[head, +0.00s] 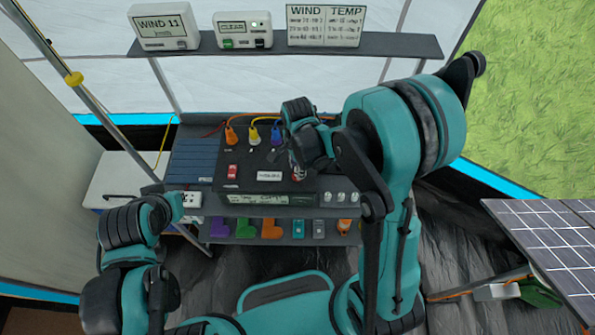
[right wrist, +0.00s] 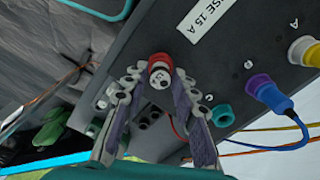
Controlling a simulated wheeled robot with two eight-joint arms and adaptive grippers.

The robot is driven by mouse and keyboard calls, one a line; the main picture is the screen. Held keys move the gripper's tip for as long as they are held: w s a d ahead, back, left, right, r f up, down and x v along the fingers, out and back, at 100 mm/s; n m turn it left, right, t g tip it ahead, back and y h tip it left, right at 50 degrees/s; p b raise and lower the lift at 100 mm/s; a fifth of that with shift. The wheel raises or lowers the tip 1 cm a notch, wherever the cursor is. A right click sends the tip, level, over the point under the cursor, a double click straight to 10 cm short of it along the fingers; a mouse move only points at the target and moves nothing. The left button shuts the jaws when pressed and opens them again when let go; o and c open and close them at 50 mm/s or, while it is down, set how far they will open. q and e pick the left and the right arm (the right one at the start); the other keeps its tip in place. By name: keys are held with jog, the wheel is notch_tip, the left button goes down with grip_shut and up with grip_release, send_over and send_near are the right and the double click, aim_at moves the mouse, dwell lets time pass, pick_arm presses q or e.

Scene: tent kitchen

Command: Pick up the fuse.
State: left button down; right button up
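The fuse (right wrist: 160,76) is a small round piece with a white marked end and red around it, at the edge of the dark panel (right wrist: 225,60) in the right wrist view. In the head view it is a small red and white spot (head: 298,174), partly hidden by my right gripper (head: 297,163). In the right wrist view my right gripper (right wrist: 158,82) has one finger on each side of the fuse, tips close to it. I cannot tell whether both pads touch it. My left arm is folded at the lower left; its fingers do not show.
Orange, yellow and blue plugs (head: 276,134) with cables stand along the panel's back. A red switch (head: 232,172) is at its left. A teal socket (right wrist: 223,115) sits beside my right finger. A lower shelf (head: 290,238) holds colored pieces; a display shelf (head: 395,45) is above.

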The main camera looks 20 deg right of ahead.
grip_shut()
